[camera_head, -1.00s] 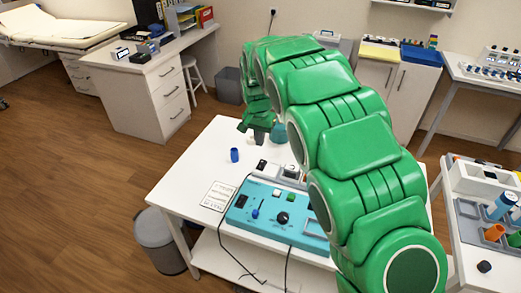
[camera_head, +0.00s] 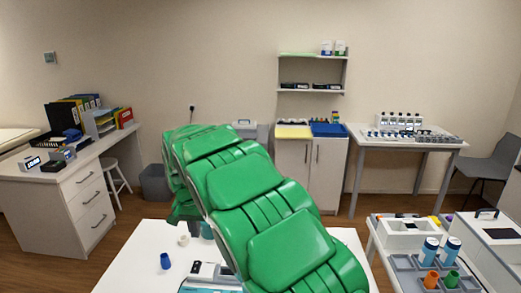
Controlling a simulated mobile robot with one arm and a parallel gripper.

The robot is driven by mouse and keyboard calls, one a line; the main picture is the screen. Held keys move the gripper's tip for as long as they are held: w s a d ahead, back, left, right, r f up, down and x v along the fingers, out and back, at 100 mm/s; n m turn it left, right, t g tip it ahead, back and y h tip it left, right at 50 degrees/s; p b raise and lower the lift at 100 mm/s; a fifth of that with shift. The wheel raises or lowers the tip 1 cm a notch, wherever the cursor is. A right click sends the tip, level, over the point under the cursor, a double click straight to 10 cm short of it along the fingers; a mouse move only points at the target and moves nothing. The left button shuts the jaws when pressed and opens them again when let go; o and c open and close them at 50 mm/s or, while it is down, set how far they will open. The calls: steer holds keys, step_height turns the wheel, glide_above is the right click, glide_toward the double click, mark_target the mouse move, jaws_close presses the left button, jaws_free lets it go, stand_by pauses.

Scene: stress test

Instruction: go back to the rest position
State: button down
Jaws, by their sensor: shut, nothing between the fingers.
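My green arm rises across the middle of the view and bends down at its far end. My gripper (camera_head: 194,228) is small, dark and partly hidden at the far end of the arm, over the back of the white table (camera_head: 130,262). It looks shut and holds nothing that I can see. A blue cup (camera_head: 165,261) and a small whitish piece (camera_head: 183,240) stand on the table to its left and front. A teal round thing (camera_head: 207,231) is just right of it, partly behind the arm.
A device (camera_head: 212,273) on the table is mostly hidden by my arm. At right, a table holds a grey rack (camera_head: 405,264) with blue, orange and green tubes. A desk with drawers (camera_head: 85,200), a stool (camera_head: 117,182) and a bin (camera_head: 155,183) stand at left.

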steer(key=s+d+r, duration=0.3)
steer(key=s+d, duration=0.2)
steer(key=d, duration=0.4)
steer(key=s+d+r+g, duration=0.1)
steer(key=s+d+r, duration=0.3)
steer(key=d, duration=0.5)
steer(key=s+d+r, duration=0.3)
steer(key=s+d, duration=0.2)
steer(key=d, duration=0.5)
steer(key=s+d+f, duration=0.1)
steer(key=s+d, duration=0.2)
steer(key=s, duration=0.6)
steer(key=s+d+g, duration=0.1)
steer(key=s+d, duration=0.3)
steer(key=s, duration=0.5)
steer(key=s+d+f, duration=0.1)
steer(key=s+d, duration=0.3)
steer(key=s, duration=0.5)
steer(key=shift+f+g, duration=0.3)
